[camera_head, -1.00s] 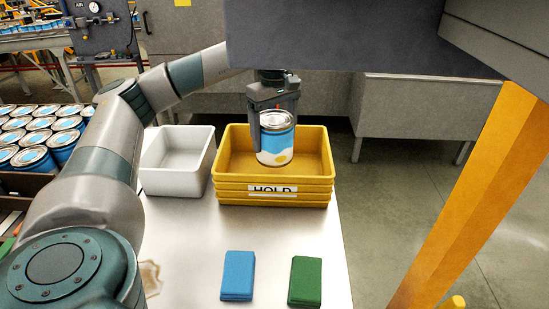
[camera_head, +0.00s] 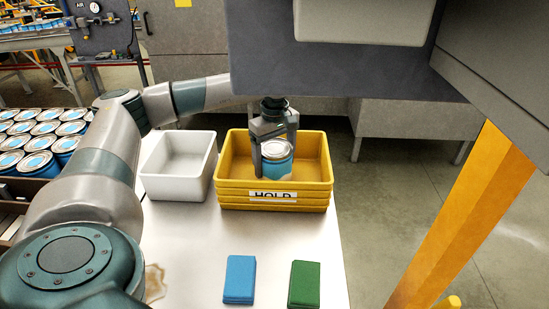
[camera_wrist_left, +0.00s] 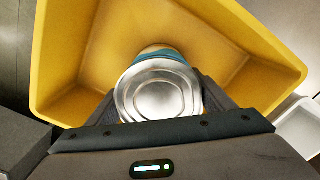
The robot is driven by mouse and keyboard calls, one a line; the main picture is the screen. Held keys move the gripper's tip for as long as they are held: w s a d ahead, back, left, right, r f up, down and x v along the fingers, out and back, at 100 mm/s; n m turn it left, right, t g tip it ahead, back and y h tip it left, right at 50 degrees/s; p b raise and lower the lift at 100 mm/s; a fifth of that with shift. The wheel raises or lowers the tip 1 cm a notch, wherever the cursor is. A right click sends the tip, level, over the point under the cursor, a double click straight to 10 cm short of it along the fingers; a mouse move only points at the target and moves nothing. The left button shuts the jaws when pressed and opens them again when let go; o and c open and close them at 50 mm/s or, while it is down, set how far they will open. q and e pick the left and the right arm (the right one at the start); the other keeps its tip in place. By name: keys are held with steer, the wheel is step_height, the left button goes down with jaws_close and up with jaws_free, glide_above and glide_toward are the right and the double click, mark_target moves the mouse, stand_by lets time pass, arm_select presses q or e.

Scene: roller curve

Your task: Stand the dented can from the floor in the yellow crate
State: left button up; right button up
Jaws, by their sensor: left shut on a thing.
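My left gripper (camera_head: 274,150) is shut on the can from above, with a finger on either side. In the left wrist view the can's silver lid (camera_wrist_left: 158,92) shows between the fingers, over the crate's floor (camera_wrist_left: 115,50). The can's base is hidden by the crate's front wall, so I cannot tell whether it touches the floor. No dent is visible. My right gripper is not in view.
A white bin (camera_head: 180,165) stands just left of the crate. A blue stack (camera_head: 239,279) and a green stack (camera_head: 304,284) lie at the table's front. Many cans (camera_head: 40,140) fill a case at the left. The table (camera_head: 200,235) is clear in the middle.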

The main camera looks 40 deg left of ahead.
arm_select(q)
steer(key=shift+f, duration=0.15)
steer(key=o, duration=1.2)
steer(key=shift+r+b, duration=0.3)
steer(key=shift+r, duration=0.4)
step_height(320, 180, up, 9)
steer(key=b, duration=0.4)
steer(key=shift+r+b, duration=0.2)
steer(key=shift+b, duration=0.1)
steer(key=shift+r, duration=0.75)
